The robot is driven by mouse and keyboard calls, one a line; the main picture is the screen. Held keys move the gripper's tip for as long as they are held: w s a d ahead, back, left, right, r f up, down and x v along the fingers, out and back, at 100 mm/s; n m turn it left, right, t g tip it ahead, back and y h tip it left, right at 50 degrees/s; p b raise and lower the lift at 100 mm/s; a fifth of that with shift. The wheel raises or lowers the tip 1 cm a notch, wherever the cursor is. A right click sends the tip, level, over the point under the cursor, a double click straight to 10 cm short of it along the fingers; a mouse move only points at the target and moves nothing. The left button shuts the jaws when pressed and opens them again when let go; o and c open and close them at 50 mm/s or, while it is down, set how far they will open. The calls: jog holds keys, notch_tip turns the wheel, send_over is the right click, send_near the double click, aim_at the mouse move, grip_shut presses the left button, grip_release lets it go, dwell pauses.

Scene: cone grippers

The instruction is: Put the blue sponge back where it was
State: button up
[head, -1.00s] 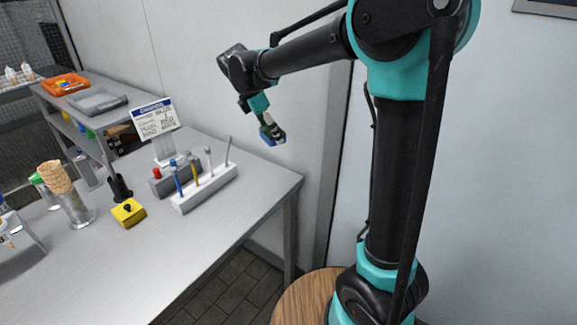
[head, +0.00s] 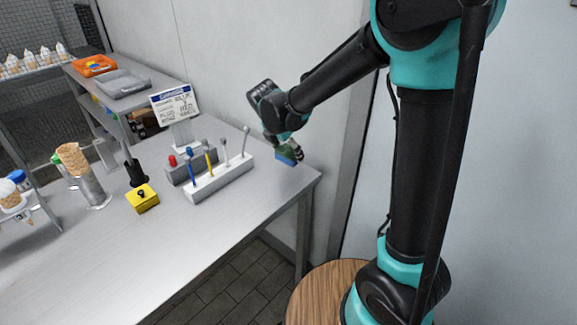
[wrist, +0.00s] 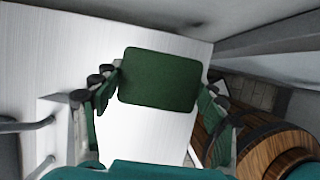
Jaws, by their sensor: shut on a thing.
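My gripper (head: 284,146) is shut on the sponge (head: 290,155), which shows blue on its lower side and greenish on top in the head view. In the wrist view the sponge (wrist: 158,78) shows only its dark green face, gripped from both sides by the fingers. The sponge appears over the right end of the metal table (head: 240,215), close to the wall and right of the white tool block (head: 220,180). I cannot tell its exact height above the table. Its underside is hidden in the wrist view.
The white block holds several upright tools. A grey block with red and blue knobs (head: 192,165), a cleaning sign (head: 175,105), a yellow box (head: 142,198) and a cone holder (head: 92,187) stand to the left. The table's front right is clear. A round wooden stool (head: 320,295) stands below.

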aim_at(288, 173)
jog(key=shift+f, duration=2.85)
jog(key=o, duration=1.2)
jog(key=shift+f, duration=0.1)
jog(key=v, duration=1.2)
jog(key=shift+o, duration=1)
